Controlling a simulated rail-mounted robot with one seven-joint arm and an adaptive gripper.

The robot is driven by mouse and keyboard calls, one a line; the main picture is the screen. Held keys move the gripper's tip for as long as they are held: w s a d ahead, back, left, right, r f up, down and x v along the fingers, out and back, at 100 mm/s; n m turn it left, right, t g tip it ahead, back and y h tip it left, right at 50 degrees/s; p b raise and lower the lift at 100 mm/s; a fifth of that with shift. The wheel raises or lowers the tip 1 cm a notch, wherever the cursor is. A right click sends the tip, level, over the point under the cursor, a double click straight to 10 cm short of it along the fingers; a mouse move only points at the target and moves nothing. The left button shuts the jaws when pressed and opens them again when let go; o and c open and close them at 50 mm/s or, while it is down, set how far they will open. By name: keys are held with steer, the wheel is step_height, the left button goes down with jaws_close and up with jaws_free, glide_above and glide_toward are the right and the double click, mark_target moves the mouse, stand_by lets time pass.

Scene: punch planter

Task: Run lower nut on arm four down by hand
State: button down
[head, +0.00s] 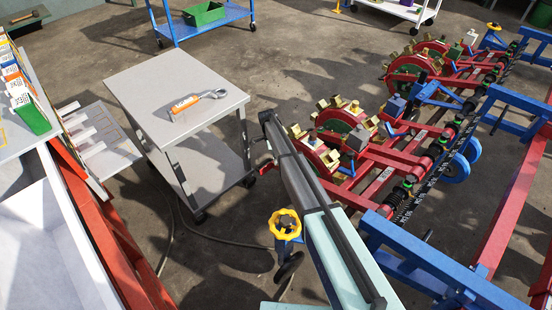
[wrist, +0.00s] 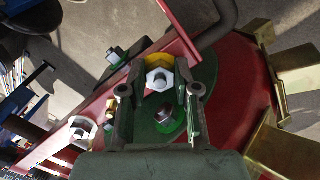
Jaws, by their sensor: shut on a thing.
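In the wrist view, my gripper (wrist: 160,76) has its two dark fingers on either side of a white hex nut (wrist: 158,82), shut on it. A yellow ring (wrist: 158,61) shows behind this nut. A second white hex nut (wrist: 82,131) sits on the red arm (wrist: 60,142) at the lower left, apart from the fingers. I cannot tell from the markings which arm number this is.
A bolt head on a green boss (wrist: 165,117) lies between the finger bases. Brass-coloured punch cups (wrist: 285,150) stand around the red wheel (wrist: 232,110). A grey cart (head: 140,85) carrying an orange-marked wrench (head: 197,101) stands to the left. A yellow handwheel (head: 284,224) is near my arm.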

steer(key=m, duration=0.5)
steer(key=shift+f+m, duration=0.15)
steer(key=shift+m, duration=0.15)
steer(key=m, duration=0.5)
steer(key=shift+w+d+m+t, duration=0.15)
steer(key=shift+m+t, duration=0.15)
steer(key=shift+t, duration=0.1)
steer(key=c, duration=0.8)
jaws_free()
steer(key=shift+c, duration=0.2)
steer(key=shift+w, duration=0.1)
steer(key=v, duration=1.2)
